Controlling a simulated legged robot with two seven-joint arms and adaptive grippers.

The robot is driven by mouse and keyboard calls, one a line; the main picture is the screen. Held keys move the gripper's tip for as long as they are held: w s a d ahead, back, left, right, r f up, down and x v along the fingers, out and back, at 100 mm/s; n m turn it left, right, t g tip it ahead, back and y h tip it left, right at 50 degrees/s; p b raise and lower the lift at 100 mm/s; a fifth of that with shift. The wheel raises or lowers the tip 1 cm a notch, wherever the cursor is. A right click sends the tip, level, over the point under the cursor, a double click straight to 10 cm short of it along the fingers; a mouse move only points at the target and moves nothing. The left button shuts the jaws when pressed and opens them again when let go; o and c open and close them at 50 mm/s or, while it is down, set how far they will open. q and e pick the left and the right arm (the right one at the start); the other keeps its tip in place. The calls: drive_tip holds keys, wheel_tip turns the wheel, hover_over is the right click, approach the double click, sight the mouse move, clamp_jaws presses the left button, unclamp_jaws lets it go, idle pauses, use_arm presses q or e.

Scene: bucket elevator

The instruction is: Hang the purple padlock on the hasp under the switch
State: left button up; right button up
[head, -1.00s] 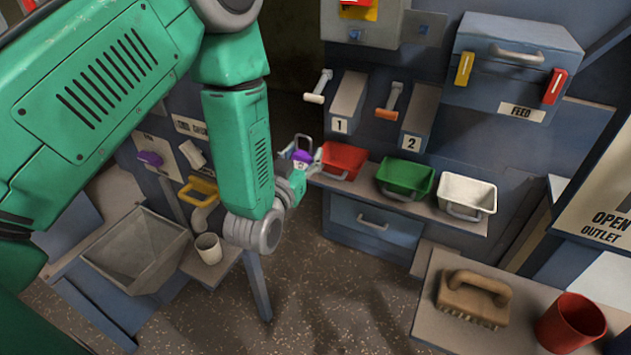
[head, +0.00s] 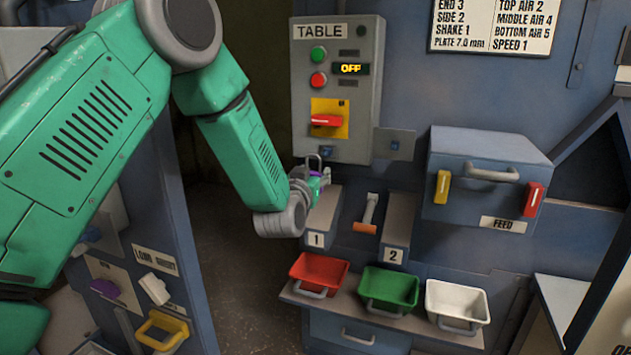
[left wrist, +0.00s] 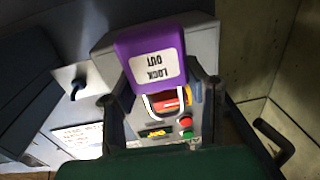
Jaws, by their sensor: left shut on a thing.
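The purple padlock (left wrist: 150,48) with a "LOCK OUT" label is held between the fingers of my left gripper (head: 318,183). In the head view only a bit of purple shows there, with the shackle (head: 315,160) pointing up. In the left wrist view the shackle overlaps the red switch; I cannot tell whether it touches anything. The red switch (head: 327,121) sits on a yellow plate on the grey TABLE box. A small blue hasp (head: 326,151) is under it, just above the gripper and close to the shackle. My right gripper is not in view.
A second blue tab (head: 394,146) is on a plate right of the box. Below are a lever with an orange grip (head: 365,227) and red (head: 319,271), green (head: 389,288) and white (head: 457,303) bins. The FEED box (head: 484,180) stands right.

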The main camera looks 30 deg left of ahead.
use_arm(q)
drive_tip(key=x, duration=0.4)
drive_tip(key=shift+w+d, duration=0.15)
drive_tip(key=shift+w, duration=0.15)
drive_tip(key=shift+w+r, duration=0.1)
drive_tip(key=shift+r, duration=0.1)
idle(0.7)
drive_tip(key=shift+d+b+x, duration=0.2)
drive_tip(key=shift+b+x, duration=0.3)
drive_tip(key=shift+x, duration=1.2)
drive_tip(key=shift+w+f, duration=0.1)
drive_tip(key=shift+w, duration=0.05)
drive_tip(key=shift+f+b, duration=0.55)
drive_tip(key=shift+f, duration=0.25)
